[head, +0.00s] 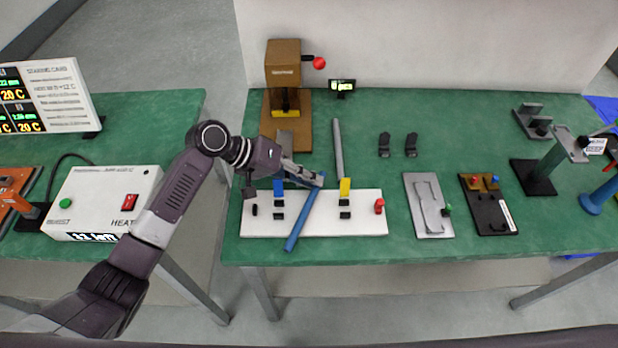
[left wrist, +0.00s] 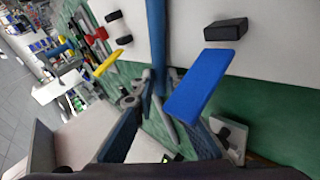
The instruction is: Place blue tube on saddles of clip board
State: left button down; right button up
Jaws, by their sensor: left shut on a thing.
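The blue tube (head: 302,222) is held at its upper end by my left gripper (head: 312,180). It slants down and left across the white clip board (head: 366,204), and its lower end sticks out past the board's front edge. In the left wrist view the tube (left wrist: 157,45) runs up from between the fingers of the gripper (left wrist: 160,105). The clip board has black saddles, a blue clip (head: 279,187) on the left and a yellow clip (head: 345,188) on the right. Whether the tube touches the board cannot be told. My right gripper is not in view.
A grey rod (head: 338,150) lies behind the board. A brown press (head: 284,65) with a red knob stands at the back left. A grey plate (head: 429,206) and a black fixture (head: 489,206) lie to the right. The green table is clear between them.

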pick_arm(q)
jog(key=c, duration=2.2)
grip_release()
jog(key=shift+f, duration=0.1)
jog(key=shift+a+r, duration=0.2)
jog(key=shift+r, duration=0.15)
jog(key=v, duration=1.1)
jog(key=shift+a+r+b, duration=0.15)
jog(key=shift+r+b, duration=0.1)
jog(key=shift+b, duration=0.2)
